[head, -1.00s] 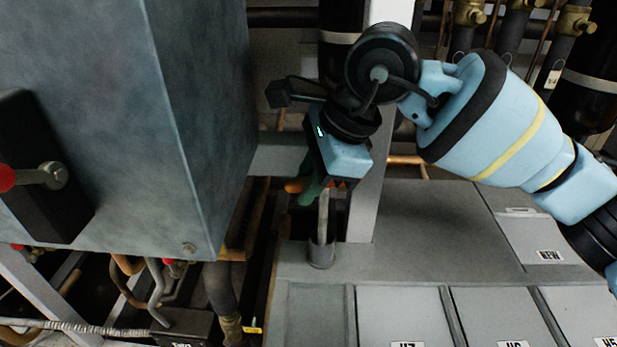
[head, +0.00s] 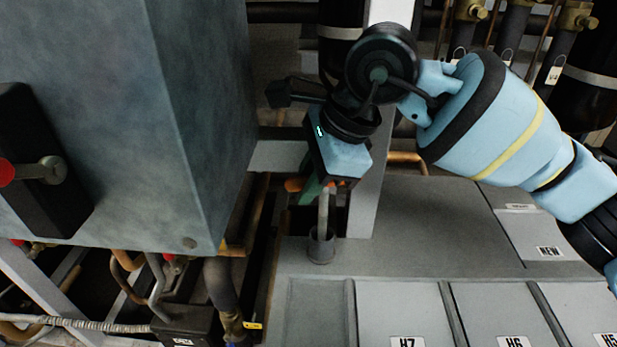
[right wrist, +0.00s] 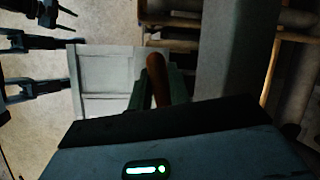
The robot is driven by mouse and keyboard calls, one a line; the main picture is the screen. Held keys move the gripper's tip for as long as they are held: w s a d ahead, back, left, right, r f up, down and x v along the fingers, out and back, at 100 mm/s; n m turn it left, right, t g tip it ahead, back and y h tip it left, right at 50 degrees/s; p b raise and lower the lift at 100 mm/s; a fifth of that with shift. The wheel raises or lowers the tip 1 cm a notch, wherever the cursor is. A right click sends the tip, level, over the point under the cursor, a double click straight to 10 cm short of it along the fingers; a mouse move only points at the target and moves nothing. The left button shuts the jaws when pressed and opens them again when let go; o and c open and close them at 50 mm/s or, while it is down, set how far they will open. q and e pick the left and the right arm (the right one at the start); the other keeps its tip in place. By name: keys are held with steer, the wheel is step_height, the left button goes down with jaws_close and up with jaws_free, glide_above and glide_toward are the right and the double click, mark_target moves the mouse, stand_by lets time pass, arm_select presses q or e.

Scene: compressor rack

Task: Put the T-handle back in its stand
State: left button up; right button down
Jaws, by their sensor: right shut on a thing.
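The T-handle has an orange grip (head: 293,185) and a straight grey metal shaft (head: 323,208). My right gripper (head: 312,188), with green fingers, is shut on the grip, which also shows between the fingers in the right wrist view (right wrist: 157,78). The shaft hangs about upright below the gripper. Its lower end is inside or just behind the rim of the stand, a small grey cup (head: 321,248) on the grey deck; how deep it sits is hidden. My left gripper is not in view.
A large grey-blue box (head: 190,120) stands left of the gripper. A pale upright post (head: 363,210) rises close behind and right of the stand. Pipes (head: 220,285) run through the gap at left. Grey deck panels (head: 430,225) lie clear at right.

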steer(key=c, duration=1.2)
jaws_free()
steer(key=shift+c, duration=0.2)
steer(key=v, duration=0.7)
steer(key=shift+d+r, duration=0.2)
steer(key=shift+r, duration=0.2)
